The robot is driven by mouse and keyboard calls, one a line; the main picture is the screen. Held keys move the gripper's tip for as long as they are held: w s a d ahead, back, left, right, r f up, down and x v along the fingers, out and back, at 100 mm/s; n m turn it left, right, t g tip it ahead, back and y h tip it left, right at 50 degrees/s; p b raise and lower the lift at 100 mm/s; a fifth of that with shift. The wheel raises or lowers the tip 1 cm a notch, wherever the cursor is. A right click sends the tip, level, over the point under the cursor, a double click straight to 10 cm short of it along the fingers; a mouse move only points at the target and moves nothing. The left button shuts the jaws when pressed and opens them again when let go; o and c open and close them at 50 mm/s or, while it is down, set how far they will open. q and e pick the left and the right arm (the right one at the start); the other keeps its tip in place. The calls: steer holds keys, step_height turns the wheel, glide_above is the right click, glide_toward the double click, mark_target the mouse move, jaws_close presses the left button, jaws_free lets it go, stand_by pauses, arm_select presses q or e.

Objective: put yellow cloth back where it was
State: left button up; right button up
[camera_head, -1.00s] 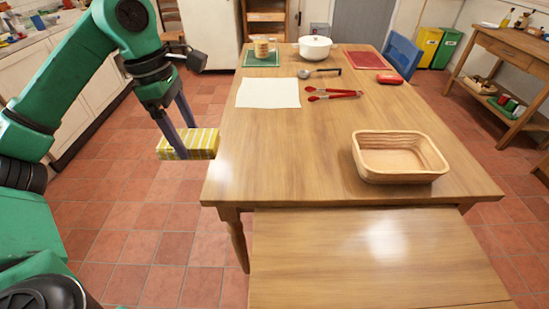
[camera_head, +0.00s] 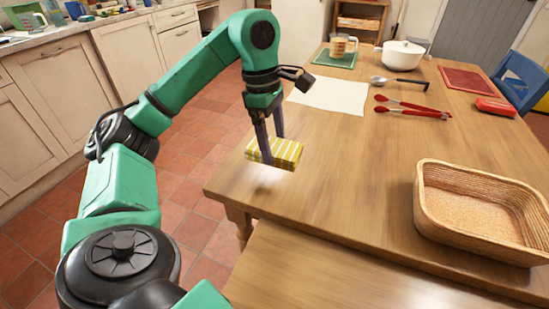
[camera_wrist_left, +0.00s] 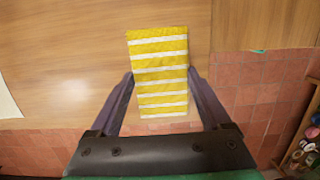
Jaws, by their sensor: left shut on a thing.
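The yellow cloth (camera_head: 275,153) is a folded, block-shaped bundle with white stripes. My left gripper (camera_head: 271,150) is shut on it and holds it over the near left corner of the wooden table (camera_head: 330,190). It seems to hang a little above the tabletop. In the left wrist view the cloth (camera_wrist_left: 160,70) sits between the two fingers of my left gripper (camera_wrist_left: 160,85), with the tabletop and the tiled floor beneath. My right gripper is not in view.
An empty wicker basket (camera_head: 480,215) stands at the near right. A white sheet (camera_head: 328,95), red tongs (camera_head: 412,107), a ladle (camera_head: 398,84), a white pot (camera_head: 402,54), a measuring cup (camera_head: 343,45) and a red mat (camera_head: 467,82) lie farther back. The table's middle is clear.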

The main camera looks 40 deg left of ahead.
arm_select(q)
step_height(320, 180, down, 4)
steer(key=shift+s+a+r+b, duration=0.1)
steer(key=shift+r+b, duration=0.15)
steer(key=shift+b, duration=0.05)
step_height(320, 180, down, 3)
steer(key=shift+r+b, duration=0.1)
steer(key=shift+b, duration=0.45)
steer(key=shift+f, duration=0.25)
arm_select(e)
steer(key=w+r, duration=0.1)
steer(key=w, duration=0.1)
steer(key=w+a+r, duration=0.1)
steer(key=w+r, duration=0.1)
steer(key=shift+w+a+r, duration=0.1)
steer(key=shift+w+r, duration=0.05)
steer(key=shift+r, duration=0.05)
arm_select(q)
steer(key=shift+f, duration=0.1)
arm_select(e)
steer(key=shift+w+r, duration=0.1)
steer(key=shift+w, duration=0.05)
arm_select(q)
steer(key=o, duration=1)
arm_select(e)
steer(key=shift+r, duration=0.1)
